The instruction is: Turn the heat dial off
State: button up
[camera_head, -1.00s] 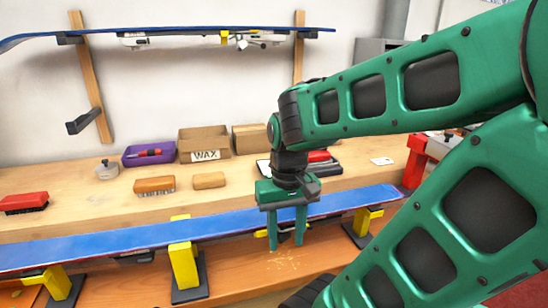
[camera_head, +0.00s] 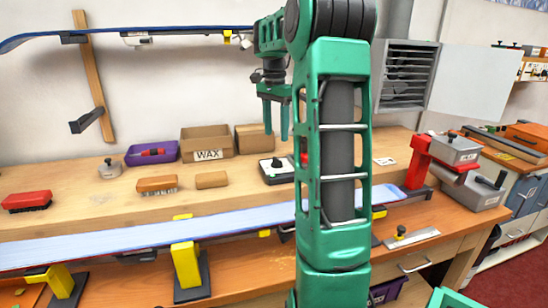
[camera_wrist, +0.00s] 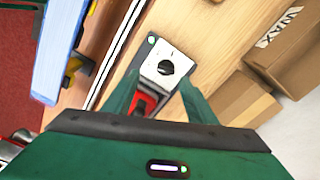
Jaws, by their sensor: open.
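The heat dial is a black round knob (camera_wrist: 166,67) on the white top of a small dark-edged unit (camera_wrist: 150,72), with a green light at its far corner in the wrist view. In the head view, this unit (camera_head: 272,171) sits on the bench's upper shelf, and my arm hides its right part. A red part (camera_wrist: 146,103) lies beside the white panel, between my fingers in the wrist view. My gripper (camera_head: 276,134) is open and empty, pointing down above the unit, clear of it. Its fingers (camera_wrist: 158,90) frame the unit's near end in the wrist view.
A WAX box (camera_head: 207,143), a purple tray (camera_head: 150,153) and brushes (camera_head: 157,184) stand to the left on the shelf. A long board (camera_head: 130,238) lies on yellow supports in front. A red vise (camera_head: 430,160) stands at the right. Another board hangs on the wall behind.

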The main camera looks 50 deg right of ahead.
aim_at(277, 162)
jog(key=shift+m, duration=0.5)
jog(key=f, duration=0.3)
jog(key=w+d+f, duration=0.1)
jog(key=f, duration=0.3)
jog(key=d+f, duration=0.1)
jog(key=f, duration=0.2)
jog(key=shift+w+d+f, duration=0.25)
jog(key=shift+f, duration=0.1)
jog(key=c, duration=1.1)
